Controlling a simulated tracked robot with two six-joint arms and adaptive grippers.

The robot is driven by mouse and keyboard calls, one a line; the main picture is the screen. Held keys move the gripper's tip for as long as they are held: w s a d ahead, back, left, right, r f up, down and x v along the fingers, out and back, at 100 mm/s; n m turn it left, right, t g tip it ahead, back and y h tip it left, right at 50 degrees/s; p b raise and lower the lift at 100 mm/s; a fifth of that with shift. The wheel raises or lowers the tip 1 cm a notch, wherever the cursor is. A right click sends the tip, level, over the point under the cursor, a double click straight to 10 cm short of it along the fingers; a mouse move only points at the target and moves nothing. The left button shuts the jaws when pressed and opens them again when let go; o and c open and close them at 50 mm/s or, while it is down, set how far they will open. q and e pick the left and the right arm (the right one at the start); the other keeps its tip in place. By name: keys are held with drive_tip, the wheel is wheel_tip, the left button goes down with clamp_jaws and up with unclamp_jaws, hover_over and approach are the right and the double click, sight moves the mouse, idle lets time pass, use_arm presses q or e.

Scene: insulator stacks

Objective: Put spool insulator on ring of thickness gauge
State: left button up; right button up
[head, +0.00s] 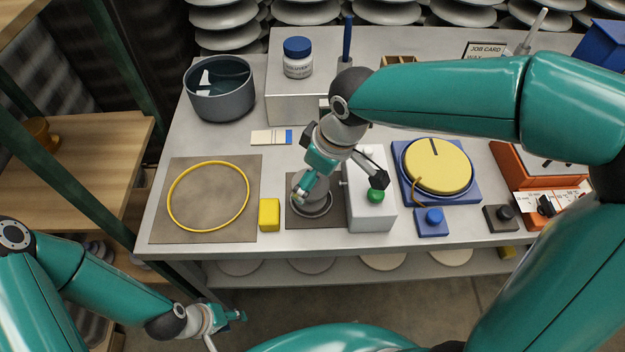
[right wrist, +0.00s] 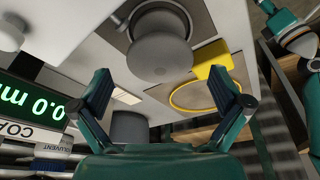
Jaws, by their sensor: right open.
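The grey spool insulator (head: 312,184) appears upright on the round grey ring (head: 318,212) of the thickness gauge. The gauge's pale housing (head: 369,212), with a green knob, stands just right of it. In the right wrist view the spool (right wrist: 160,56) lies beyond and between the fingertips, touched by neither. My right gripper (head: 338,188) is open and empty above it; its spread fingers also show in the wrist view (right wrist: 164,85). One finger partly hides the spool in the head view. My left gripper (head: 237,316) is low in front of the table, its finger gap too small to judge.
A yellow ring (head: 169,200) lies on a brown mat (head: 165,232) at left, with a yellow block (head: 269,214) beside it. A dark bowl (head: 219,98) stands behind. A yellow-topped turntable (head: 438,166) is right of the gauge. A solvent bottle (head: 298,62) stands on a raised box.

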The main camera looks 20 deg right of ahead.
drive_tip(key=v, duration=0.8)
drive_tip(key=shift+p, duration=0.35)
